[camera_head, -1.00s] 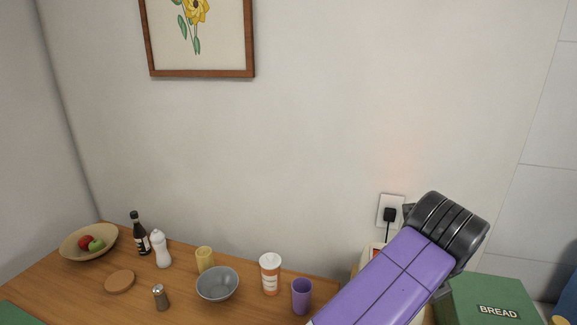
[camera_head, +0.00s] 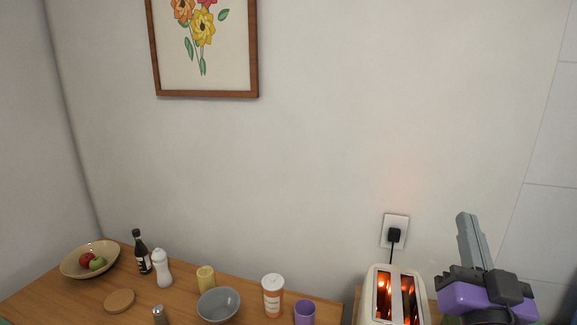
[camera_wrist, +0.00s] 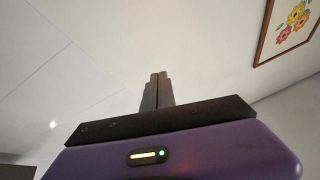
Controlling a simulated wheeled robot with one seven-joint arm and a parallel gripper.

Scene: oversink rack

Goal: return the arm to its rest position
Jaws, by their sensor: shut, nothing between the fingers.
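My gripper (camera_head: 472,240) is at the right of the head view, pointing up in front of the wall. Its grey fingers are together and hold nothing. My purple wrist shows below them, and the rest of my arm is out of the picture or hidden.
A glowing toaster (camera_head: 372,300) stands just left of my wrist, plugged into an outlet (camera_head: 388,232). Along the counter (camera_head: 75,300) are a purple cup (camera_head: 305,313), canister (camera_head: 272,297), grey bowl (camera_head: 219,305), bottles and fruit bowl (camera_head: 72,269). A framed picture (camera_head: 225,95) hangs above.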

